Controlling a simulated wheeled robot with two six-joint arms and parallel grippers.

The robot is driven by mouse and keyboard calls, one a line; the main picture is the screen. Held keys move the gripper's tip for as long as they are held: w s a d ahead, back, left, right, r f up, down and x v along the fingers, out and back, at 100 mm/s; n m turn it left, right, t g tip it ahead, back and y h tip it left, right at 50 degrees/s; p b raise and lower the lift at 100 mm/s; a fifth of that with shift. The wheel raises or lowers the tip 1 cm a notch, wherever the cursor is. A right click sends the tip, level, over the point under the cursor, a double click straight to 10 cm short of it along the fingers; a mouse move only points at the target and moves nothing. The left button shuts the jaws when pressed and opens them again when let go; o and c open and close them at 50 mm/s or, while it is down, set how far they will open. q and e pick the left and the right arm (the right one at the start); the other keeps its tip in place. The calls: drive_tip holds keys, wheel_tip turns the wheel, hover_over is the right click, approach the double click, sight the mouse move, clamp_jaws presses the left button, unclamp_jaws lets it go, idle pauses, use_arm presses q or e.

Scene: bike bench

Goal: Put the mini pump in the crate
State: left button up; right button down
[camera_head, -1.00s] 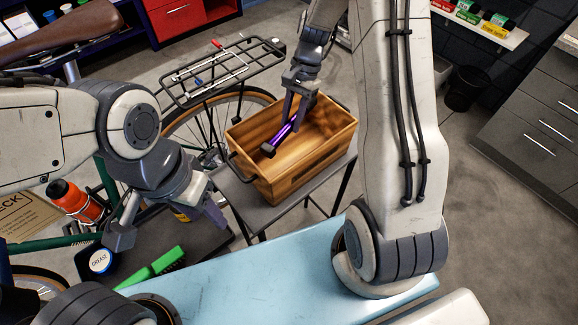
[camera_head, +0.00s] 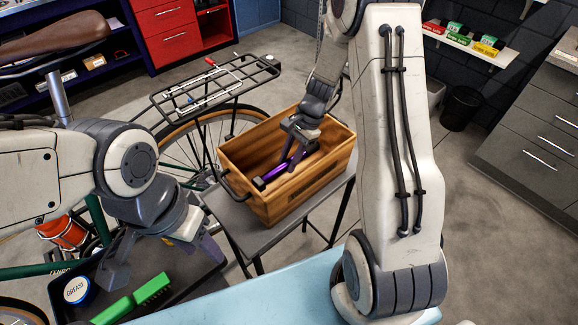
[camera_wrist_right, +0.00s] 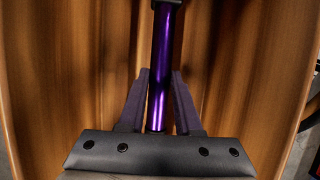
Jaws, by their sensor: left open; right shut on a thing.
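The purple mini pump (camera_head: 273,173) is inside the wooden crate (camera_head: 297,200), tilted, with its dark end toward the crate's left side. My right gripper (camera_head: 291,160) reaches down into the crate and is shut on the pump. In the right wrist view the pump (camera_wrist_right: 160,65) runs between the two fingers (camera_wrist_right: 158,100), with wooden walls around it. Whether the pump touches the crate floor is hard to tell. My left gripper (camera_head: 160,262) is open and empty, above the dark tray at lower left.
The crate stands on a small grey table (camera_head: 240,222). A bike rear rack (camera_head: 215,85) is behind it on the left. The dark tray (camera_head: 190,280) holds a grease tin (camera_head: 77,290) and a green brush (camera_head: 135,300). A light blue bench top (camera_head: 265,300) lies in front.

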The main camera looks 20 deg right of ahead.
drive_tip(key=shift+f, duration=1.5)
drive_tip(key=shift+f, duration=0.1)
drive_tip(key=c, duration=0.6)
unclamp_jaws()
